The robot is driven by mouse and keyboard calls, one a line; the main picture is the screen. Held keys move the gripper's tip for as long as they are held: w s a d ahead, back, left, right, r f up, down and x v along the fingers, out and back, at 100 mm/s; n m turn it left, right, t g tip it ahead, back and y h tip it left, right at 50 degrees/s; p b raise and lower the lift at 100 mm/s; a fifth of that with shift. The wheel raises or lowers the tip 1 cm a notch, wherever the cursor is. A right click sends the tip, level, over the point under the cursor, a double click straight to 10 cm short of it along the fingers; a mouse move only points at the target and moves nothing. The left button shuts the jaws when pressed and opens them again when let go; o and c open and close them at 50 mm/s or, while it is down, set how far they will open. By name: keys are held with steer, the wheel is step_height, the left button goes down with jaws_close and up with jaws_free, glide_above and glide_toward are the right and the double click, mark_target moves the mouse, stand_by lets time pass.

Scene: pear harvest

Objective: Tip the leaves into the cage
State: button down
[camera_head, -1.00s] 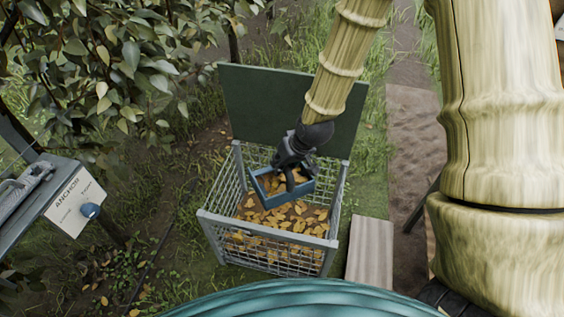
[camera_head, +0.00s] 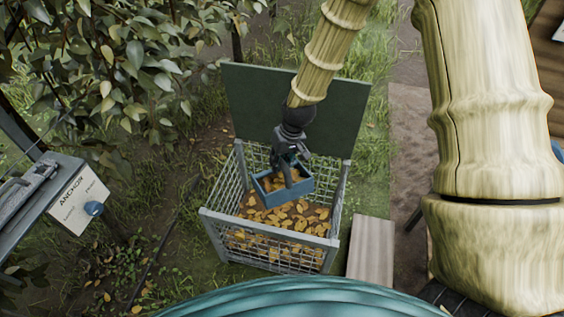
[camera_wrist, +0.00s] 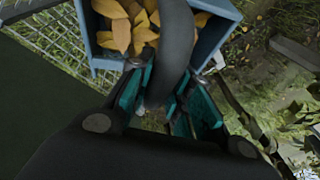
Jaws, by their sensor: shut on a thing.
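My gripper (camera_head: 290,165) is shut on a dark handle of a small blue bin (camera_head: 288,193). The bin hangs over the open top of the wire cage (camera_head: 268,223), inside its rim as seen in the head view. Yellow-brown leaves (camera_head: 277,182) lie in the bin. In the wrist view the bin (camera_wrist: 217,7) is at the top, with leaves (camera_wrist: 128,25) in it and the handle crossing between the teal-padded fingers (camera_wrist: 160,92). The bin looks roughly level. More leaves (camera_head: 300,219) lie on the cage floor. The cage's dark green lid (camera_head: 297,105) stands open behind.
A leafy bush (camera_head: 120,60) is at the upper left. A grey stand with a labelled panel (camera_head: 82,198) and blue knob is at the left. A wooden board (camera_head: 371,252) lies right of the cage. Grass and a dirt path surround it.

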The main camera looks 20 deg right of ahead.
steer(key=shift+w+a+g+p, duration=0.15)
steer(key=shift+w+g+p, duration=0.35)
steer(key=shift+w+g, duration=0.7)
steer(key=shift+w+f+g+p, duration=0.2)
steer(key=shift+w+g+p, duration=0.15)
steer(key=shift+w, duration=0.2)
steer(key=shift+w+a+f+m+g+h, duration=0.1)
steer(key=shift+w+f+g, duration=0.35)
steer(key=shift+w+g, duration=0.35)
steer(key=shift+w+a+f+m+g+h, duration=0.1)
steer(key=shift+w+f+g, duration=0.4)
steer(key=shift+w, duration=0.35)
steer(key=shift+w+a+f+m+g+h, duration=0.1)
steer(key=shift+w+f+g, duration=0.3)
steer(key=shift+w+g, duration=0.4)
steer(key=shift+w, duration=0.1)
